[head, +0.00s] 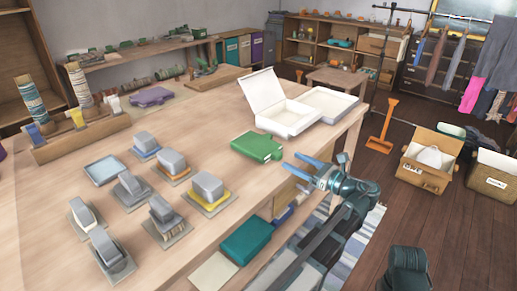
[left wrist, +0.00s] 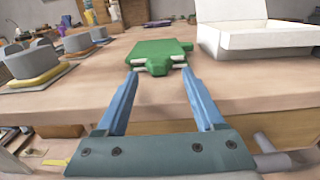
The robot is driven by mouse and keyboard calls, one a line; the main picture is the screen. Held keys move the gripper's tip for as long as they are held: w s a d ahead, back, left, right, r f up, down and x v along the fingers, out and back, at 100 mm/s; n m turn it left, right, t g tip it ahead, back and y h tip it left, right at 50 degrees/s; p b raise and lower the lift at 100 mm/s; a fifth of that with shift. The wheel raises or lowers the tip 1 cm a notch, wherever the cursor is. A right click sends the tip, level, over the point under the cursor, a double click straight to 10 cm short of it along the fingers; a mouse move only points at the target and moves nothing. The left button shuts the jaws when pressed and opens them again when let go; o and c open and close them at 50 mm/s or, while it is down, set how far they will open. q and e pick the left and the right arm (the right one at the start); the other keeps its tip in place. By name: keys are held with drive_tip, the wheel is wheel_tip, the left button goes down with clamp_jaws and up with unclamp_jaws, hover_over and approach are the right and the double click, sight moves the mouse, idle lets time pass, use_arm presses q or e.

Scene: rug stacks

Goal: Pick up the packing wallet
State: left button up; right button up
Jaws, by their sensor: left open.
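A flat green wallet (head: 257,147), which I take to be the packing wallet, lies on the wooden table near its front edge. It also shows in the left wrist view (left wrist: 162,48), straight ahead between the blue fingers. My left gripper (left wrist: 160,76) is open and empty, short of the wallet and apart from it. In the head view the left gripper (head: 318,161) is at the table's front edge, right of the wallet. My right gripper is not in view.
An open white box (head: 287,122) stands just behind and right of the wallet. Several grey blocks on coloured bases, one on a yellow base (head: 207,190), stand to its left. A purple folder (head: 151,96) lies farther back. The table top (head: 215,120) around the wallet is mostly clear.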

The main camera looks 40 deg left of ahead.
sight(281, 155)
use_arm(q)
drive_tip(key=a, duration=0.4)
drive_tip(key=shift+a, duration=0.4)
drive_tip(key=shift+c, duration=0.3)
clamp_jaws()
idle(0.8)
